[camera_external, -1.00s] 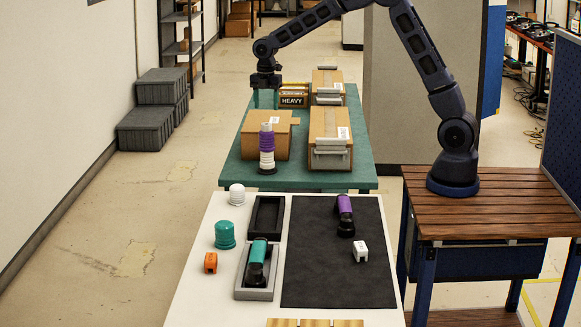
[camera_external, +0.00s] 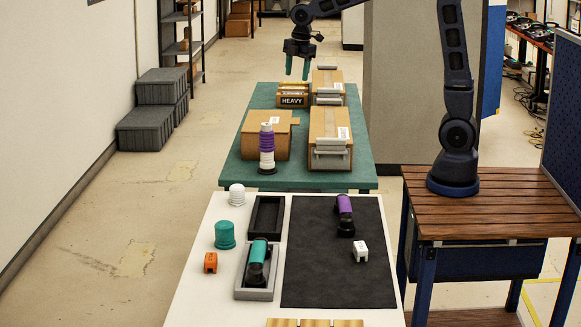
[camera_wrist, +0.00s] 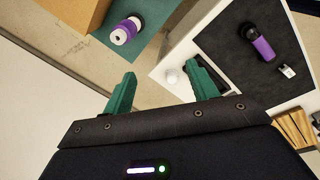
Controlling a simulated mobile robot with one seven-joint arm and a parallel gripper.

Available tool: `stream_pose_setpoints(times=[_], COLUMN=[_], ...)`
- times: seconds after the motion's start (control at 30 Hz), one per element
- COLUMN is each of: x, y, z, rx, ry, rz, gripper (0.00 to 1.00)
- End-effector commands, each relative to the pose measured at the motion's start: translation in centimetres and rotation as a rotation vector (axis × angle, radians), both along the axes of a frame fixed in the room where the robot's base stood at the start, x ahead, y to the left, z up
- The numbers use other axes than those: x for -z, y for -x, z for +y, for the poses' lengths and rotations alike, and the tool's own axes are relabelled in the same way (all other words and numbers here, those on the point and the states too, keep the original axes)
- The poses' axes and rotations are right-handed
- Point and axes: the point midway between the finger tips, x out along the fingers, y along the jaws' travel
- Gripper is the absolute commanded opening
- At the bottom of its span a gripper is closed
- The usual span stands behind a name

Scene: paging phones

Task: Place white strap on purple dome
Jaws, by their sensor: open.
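A small white block-like piece, the white strap (camera_external: 360,251), lies on the dark mat, right of its middle. It also shows in the wrist view (camera_wrist: 287,71). The purple dome seems to be the purple part (camera_external: 266,141) of an upright stack with white parts and a black base on the green table. The stack's purple and white top shows in the wrist view (camera_wrist: 124,31). My gripper (camera_external: 297,72) is open and empty above the far end of the green table, away from both. Its teal fingers (camera_wrist: 164,84) stand apart in the wrist view.
A purple-and-black piece (camera_external: 344,208) lies on the mat (camera_external: 320,275). A white dome (camera_external: 237,194), teal dome (camera_external: 225,235), orange strap (camera_external: 210,262), black tray (camera_external: 254,222) and grey tray with a teal-and-black piece (camera_external: 257,262) are left of it. Boxes (camera_external: 330,127) crowd the green table.

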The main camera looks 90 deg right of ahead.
Motion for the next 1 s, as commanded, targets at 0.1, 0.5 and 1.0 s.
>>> stream_pose_setpoints(times=[0.1,0.5,1.0], x=[-1.7,-4.2,-2.1], y=[3.4,14.8,28.5], z=[2.0,7.1,10.9], rx=[0.086,0.392,0.761], ry=[-0.005,-0.062,-0.21], rz=[-0.036,-0.148,-0.266], gripper=[0.58,0.58,0.58])
